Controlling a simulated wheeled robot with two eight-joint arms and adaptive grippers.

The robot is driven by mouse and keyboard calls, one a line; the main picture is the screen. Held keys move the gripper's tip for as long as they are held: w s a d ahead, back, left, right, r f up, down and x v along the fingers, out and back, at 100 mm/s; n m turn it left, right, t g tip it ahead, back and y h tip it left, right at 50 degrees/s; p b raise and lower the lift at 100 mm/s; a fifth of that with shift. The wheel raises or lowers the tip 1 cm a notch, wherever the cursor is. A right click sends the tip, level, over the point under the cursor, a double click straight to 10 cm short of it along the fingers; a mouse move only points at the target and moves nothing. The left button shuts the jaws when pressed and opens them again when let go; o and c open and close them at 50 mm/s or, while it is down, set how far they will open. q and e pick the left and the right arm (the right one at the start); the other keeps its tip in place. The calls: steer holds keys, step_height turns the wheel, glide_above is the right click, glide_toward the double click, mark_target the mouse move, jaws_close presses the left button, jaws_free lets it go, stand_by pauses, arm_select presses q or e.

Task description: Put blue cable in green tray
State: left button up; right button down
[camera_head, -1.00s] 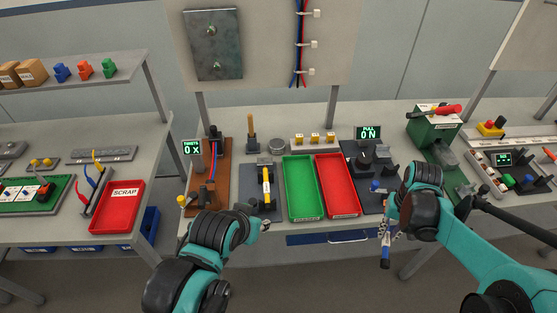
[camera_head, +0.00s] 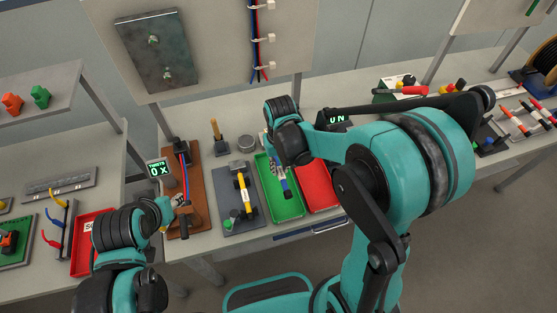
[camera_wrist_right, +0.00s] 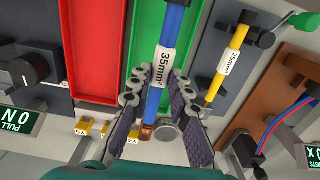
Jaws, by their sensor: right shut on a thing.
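My right gripper (camera_head: 277,168) is over the green tray (camera_head: 291,211) and shut on the blue cable (camera_head: 285,186). In the right wrist view the cable (camera_wrist_right: 176,20) carries a white 35mm² label, and its copper end shows between the fingers (camera_wrist_right: 157,92). The green tray (camera_wrist_right: 130,60) lies beneath the cable there. Whether the cable touches the tray floor I cannot tell. My left gripper (camera_head: 178,202) is beside the brown fixture; whether it is open or shut is unclear.
The red tray (camera_head: 319,190) adjoins the green tray on the right, partly hidden by my right arm. A yellow cable (camera_head: 244,195) labelled 25mm² lies on a grey fixture to the left. A brown twist fixture (camera_head: 200,215) stands farther left.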

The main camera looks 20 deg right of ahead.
steer(key=shift+f, duration=0.2)
steer(key=shift+f+b, duration=0.55)
steer(key=shift+b, duration=0.2)
arm_select(q)
step_height(320, 180, down, 7)
steer(key=b, duration=0.5)
steer(key=shift+w+r, duration=0.1)
steer(key=shift+w, duration=0.05)
arm_select(e)
step_height(320, 180, down, 6)
steer(key=shift+f, duration=0.1)
steer(key=c, duration=1.3)
jaws_free()
steer(key=shift+c, duration=0.2)
steer(key=shift+r, duration=0.2)
step_height(320, 180, up, 12)
steer(key=shift+f, duration=0.1)
